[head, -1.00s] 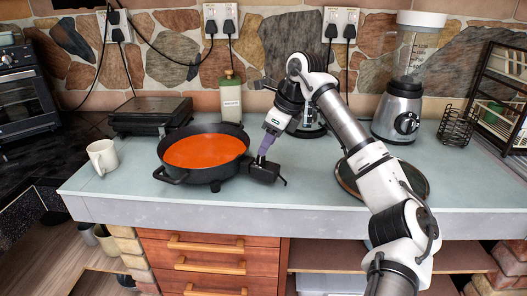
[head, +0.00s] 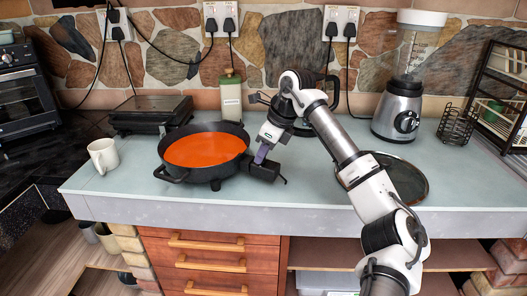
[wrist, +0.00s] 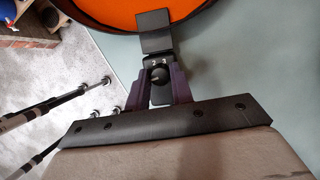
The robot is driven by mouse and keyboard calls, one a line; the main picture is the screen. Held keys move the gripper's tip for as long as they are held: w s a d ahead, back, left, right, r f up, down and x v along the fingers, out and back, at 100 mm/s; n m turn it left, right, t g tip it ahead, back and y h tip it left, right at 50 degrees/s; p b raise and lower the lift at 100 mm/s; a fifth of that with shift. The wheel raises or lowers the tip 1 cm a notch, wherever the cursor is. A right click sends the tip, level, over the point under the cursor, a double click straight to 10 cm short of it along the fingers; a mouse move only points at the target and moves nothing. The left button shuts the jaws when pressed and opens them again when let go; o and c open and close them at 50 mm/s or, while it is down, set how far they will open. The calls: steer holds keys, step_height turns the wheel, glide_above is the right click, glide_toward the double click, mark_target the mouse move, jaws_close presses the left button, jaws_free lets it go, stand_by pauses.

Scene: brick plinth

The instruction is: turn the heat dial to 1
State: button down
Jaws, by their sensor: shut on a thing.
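A round black electric pan (head: 196,179) stands on the counter, filled with orange-red liquid. A black control box (head: 265,171) sticks out from its right side. The wrist view shows the pan's dark rim at the top, with the box (wrist: 153,43) below it. My gripper (head: 262,154) reaches down to the box from above. In the wrist view its purple fingers (wrist: 160,82) are closed on either side of the dial.
A white mug (head: 103,154) stands left of the pan. A black grill (head: 150,115) and a green-capped bottle (head: 230,98) are behind it. A round dark lid (head: 405,176) lies behind my arm, with a blender (head: 397,113) further back.

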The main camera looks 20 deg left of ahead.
steer(key=shift+m, duration=0.3)
steer(key=m+t+b, duration=0.1)
steer(key=m+b, duration=0.1)
steer(key=m, duration=0.1)
steer(key=shift+m, duration=0.3)
steer(key=shift+s+m+t+h+b, duration=0.1)
steer(key=shift+m+t+h+b, duration=0.45)
steer(key=shift+m, duration=1.25)
steer(key=c, duration=1.2)
jaws_free()
steer(key=shift+r, duration=0.1)
